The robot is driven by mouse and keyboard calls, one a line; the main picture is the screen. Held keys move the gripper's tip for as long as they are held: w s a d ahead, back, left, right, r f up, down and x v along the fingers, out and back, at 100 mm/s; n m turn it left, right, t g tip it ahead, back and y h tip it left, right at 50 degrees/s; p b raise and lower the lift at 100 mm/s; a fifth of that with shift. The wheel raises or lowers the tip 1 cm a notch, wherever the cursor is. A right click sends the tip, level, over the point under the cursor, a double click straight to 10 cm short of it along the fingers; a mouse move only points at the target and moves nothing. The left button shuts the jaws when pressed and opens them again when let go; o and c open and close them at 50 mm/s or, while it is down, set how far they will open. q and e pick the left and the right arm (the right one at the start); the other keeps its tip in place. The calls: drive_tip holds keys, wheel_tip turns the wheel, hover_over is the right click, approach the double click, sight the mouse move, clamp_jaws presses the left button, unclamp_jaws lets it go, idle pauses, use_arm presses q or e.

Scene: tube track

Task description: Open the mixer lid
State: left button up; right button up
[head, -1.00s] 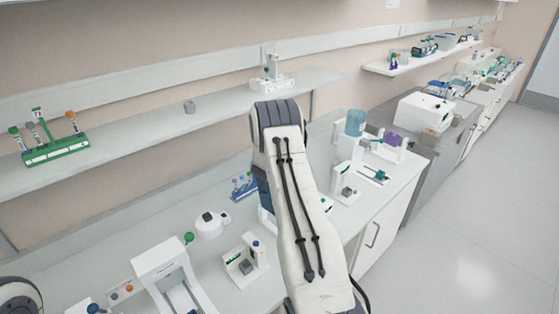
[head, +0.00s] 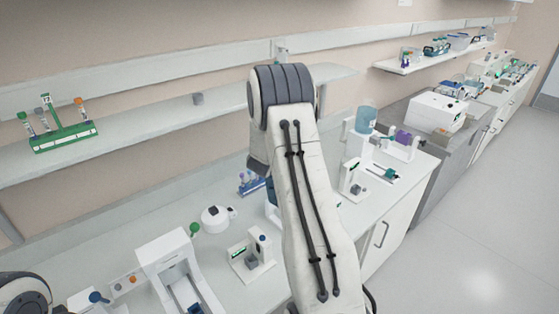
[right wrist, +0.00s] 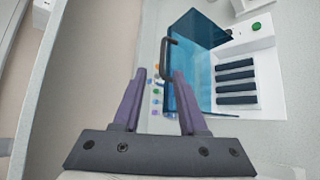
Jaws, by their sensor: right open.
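The mixer (right wrist: 249,95) is a white unit with several dark slots and a see-through blue lid (right wrist: 198,85) with a dark bent handle (right wrist: 166,55); it fills the right of the right wrist view. The lid stands over the left part, while the dark slots show uncovered beside it; I cannot tell its exact angle. My right gripper (right wrist: 160,74) is open and empty, its purple fingertips on either side of the handle's lower end in the picture. Contact cannot be told. In the head view my right arm hides this gripper and most of the mixer. My left gripper is out of view.
The bench holds a white frame device (head: 173,262), a small white round device (head: 216,219), and a small white stand (head: 251,254). A shelf with a green tube rack (head: 65,138) runs above. A blue-topped bottle (head: 366,119) stands farther right.

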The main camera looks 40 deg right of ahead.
drive_tip(key=shift+v, duration=1.2)
